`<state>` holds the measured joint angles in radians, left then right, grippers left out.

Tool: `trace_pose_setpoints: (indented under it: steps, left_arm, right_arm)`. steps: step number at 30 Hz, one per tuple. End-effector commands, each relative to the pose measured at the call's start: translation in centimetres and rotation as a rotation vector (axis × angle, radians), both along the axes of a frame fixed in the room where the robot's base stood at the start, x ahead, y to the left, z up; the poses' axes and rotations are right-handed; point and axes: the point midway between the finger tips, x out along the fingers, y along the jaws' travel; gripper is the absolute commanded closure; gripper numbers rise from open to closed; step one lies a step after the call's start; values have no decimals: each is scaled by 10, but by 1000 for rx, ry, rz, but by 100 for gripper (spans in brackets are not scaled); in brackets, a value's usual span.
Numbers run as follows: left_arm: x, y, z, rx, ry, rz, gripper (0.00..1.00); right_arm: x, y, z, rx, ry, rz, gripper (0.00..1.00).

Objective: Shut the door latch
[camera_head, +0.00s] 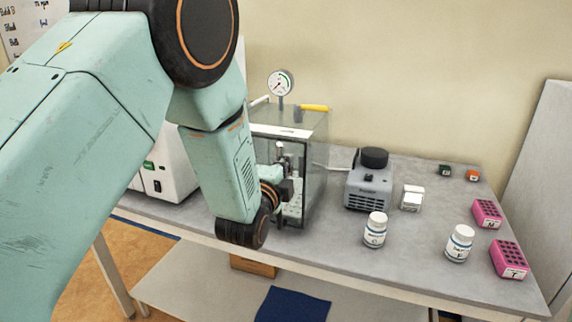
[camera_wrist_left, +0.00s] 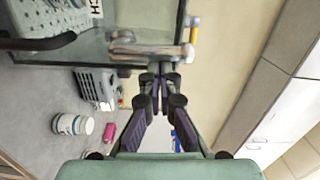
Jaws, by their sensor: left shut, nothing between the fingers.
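A glass-walled chamber (camera_head: 315,150) stands on the bench, with its door facing me. The metal door latch (camera_head: 281,150) is on the door front, partly hidden by my left gripper. In the left wrist view the latch (camera_wrist_left: 150,50) is a silver bar that lies across, just beyond the fingertips. My left gripper (camera_head: 287,187) is in front of the door, just below the latch. In the wrist view the left gripper (camera_wrist_left: 158,75) has its fingers together with nothing between them. I cannot tell whether the fingertips touch the latch. My right gripper is not in view.
A pressure gauge (camera_head: 281,83) and a yellow-handled valve (camera_head: 314,107) top the chamber. A grey pump (camera_head: 370,185) stands to its right. A white device (camera_head: 165,160) is at left.

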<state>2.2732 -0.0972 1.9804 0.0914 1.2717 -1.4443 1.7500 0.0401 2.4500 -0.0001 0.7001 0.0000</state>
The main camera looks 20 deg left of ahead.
Motion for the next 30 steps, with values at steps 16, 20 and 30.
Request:
trace_pose_setpoints:
  steps: [16,20,30]
  left_arm:
    - [1,13,3,-208,8,4,100]
    - [1,19,4,-323,10,4,100]
    - [1,36,1,-648,23,5,100]
  right_arm:
    - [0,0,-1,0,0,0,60]
    - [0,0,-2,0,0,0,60]
    - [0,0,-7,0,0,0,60]
